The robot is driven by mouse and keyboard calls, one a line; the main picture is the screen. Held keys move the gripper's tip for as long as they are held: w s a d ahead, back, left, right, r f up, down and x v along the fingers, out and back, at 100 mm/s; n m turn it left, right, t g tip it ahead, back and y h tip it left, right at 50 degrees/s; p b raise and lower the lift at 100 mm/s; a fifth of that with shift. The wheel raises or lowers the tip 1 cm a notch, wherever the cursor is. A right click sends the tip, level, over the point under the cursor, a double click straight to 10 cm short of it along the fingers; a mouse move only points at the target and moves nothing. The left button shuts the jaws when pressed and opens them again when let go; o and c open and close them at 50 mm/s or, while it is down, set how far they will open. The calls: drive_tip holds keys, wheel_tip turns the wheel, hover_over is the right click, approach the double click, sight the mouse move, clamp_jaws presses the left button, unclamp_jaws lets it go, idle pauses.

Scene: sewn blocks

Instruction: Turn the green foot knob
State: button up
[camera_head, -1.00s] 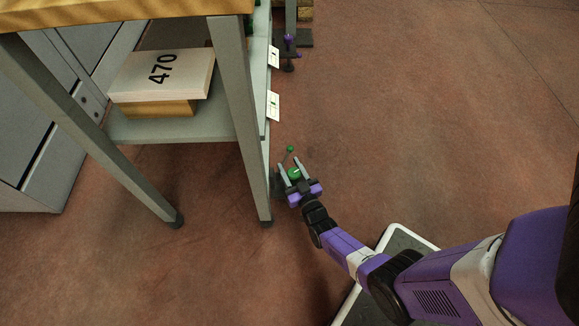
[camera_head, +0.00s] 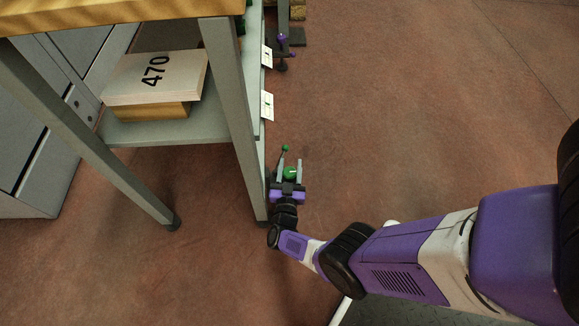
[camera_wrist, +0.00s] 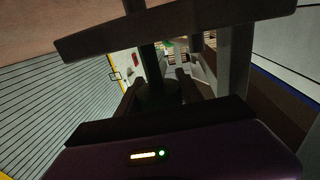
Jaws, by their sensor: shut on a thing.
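The green foot knob (camera_head: 290,174) is low down beside the grey rack, near its front leg. A thin stem with a small green ball (camera_head: 285,148) stands just behind it. My gripper (camera_head: 290,168) has one finger on each side of the knob and is shut on it.
The grey rack leg (camera_head: 240,120) is close to the left of my gripper. A shelf (camera_head: 165,130) carries a box marked 470 (camera_head: 155,78). A purple knob (camera_head: 281,38) is farther back. Open brown floor (camera_head: 430,110) lies to the right.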

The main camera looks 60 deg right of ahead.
sight(289, 180)
idle(0.4)
drive_tip(key=o, duration=1.1)
drive_tip(key=shift+p+v, duration=0.95)
drive_tip(key=shift+v, duration=2.95)
